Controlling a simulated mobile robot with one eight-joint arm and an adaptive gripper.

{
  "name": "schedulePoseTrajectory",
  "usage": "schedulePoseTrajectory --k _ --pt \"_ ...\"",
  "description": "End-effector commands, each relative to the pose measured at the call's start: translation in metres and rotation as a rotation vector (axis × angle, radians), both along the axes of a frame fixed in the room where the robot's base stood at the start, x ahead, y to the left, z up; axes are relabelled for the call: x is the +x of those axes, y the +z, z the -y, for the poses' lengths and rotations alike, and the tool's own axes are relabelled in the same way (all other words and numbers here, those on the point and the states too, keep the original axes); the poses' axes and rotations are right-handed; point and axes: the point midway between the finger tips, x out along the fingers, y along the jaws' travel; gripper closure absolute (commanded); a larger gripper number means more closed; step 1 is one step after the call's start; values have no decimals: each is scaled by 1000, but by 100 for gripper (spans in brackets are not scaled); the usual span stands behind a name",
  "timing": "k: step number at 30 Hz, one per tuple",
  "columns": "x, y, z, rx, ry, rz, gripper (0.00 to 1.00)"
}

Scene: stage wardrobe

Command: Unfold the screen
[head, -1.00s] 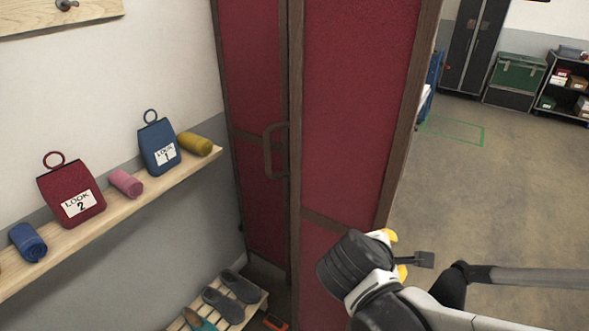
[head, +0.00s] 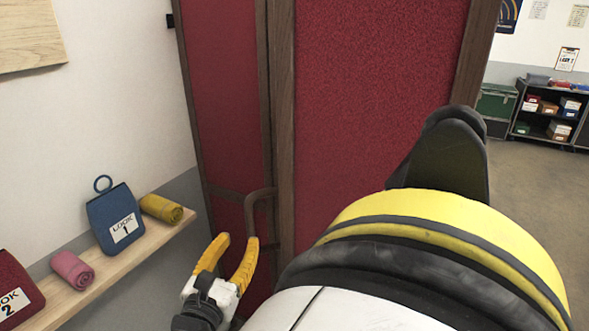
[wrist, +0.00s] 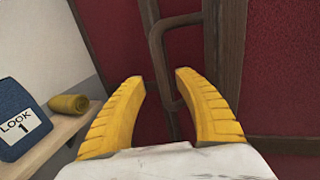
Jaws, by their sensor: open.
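The folding screen has dark red panels (head: 375,110) in brown wooden frames and stands upright, folded at an angle. A brown handle (head: 258,197) is on the frame edge near the fold. My gripper (head: 236,243) has yellow fingers and is open, just in front of the handle's lower part. In the wrist view the handle (wrist: 160,62) runs down between my gripper's fingertips (wrist: 158,80), with its top bar turning right to the frame. I cannot tell whether either finger touches it. My arm hides the lower right of the screen in the head view.
A wooden shelf (head: 135,262) on the left wall runs close to my gripper. It holds a blue LOOK 1 pouch (head: 115,217), a yellow roll (head: 161,208), a pink roll (head: 72,270) and a red pouch (head: 15,290). Open floor (head: 525,185) lies right of the screen, before a stocked cart (head: 545,112).

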Motion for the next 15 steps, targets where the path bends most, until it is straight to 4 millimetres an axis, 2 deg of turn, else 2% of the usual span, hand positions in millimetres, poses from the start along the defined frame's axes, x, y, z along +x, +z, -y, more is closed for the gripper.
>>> schedulePoseTrajectory --k 3,7,12,15 --pt "26 -2 5 1 -6 -1 61" --pt "50 -2 7 1 -5 -1 61" --pt "70 -1 9 2 -3 -2 61" --pt "75 -1 9 2 -1 -2 61"
